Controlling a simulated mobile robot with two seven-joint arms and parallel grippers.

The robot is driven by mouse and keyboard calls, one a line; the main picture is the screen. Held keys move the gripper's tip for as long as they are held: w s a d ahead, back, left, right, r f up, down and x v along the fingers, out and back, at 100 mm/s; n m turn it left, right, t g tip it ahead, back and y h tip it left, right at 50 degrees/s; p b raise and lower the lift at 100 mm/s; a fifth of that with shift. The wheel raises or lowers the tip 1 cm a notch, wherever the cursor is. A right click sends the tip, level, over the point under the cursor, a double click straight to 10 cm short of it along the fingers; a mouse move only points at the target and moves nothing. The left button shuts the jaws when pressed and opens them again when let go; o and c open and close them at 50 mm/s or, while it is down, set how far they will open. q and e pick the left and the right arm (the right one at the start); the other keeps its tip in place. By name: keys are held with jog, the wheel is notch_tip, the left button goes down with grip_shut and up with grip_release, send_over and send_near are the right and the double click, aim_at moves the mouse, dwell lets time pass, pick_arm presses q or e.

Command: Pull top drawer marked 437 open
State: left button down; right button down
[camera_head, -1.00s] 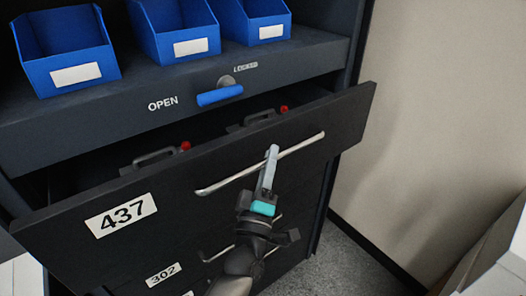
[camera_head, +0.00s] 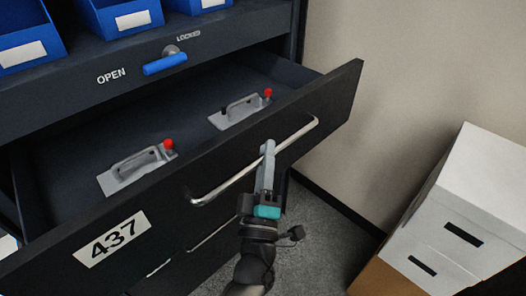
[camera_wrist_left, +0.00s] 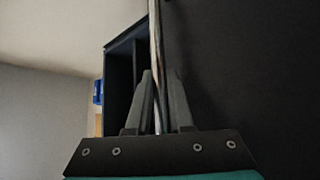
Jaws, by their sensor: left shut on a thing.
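The top drawer marked 437 (camera_head: 330,95) stands well open in the head view, its inside showing. Its white label (camera_head: 111,238) is at the front's left. A long silver bar handle (camera_head: 222,184) runs across the drawer front. My left gripper (camera_head: 267,150) is shut on this handle near its middle. In the left wrist view the handle (camera_wrist_left: 154,40) passes between the fingers of my left gripper (camera_wrist_left: 160,85). Inside the drawer lie two grey plates with handles and red knobs, a nearer one (camera_head: 125,177) and a farther one (camera_head: 240,110). My right gripper is not in view.
Above the drawer, a blue lever (camera_head: 165,64) sits between the words OPEN and LOCKED, closer to OPEN. Blue bins (camera_head: 122,18) stand on the shelf above. White boxes (camera_head: 455,210) stand on the right by the wall. Carpeted floor shows between them and the cabinet.

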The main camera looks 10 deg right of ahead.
pick_arm(q)
jog(key=c, duration=1.1)
grip_release()
jog(key=o, duration=0.3)
jog(key=shift+f, duration=0.15)
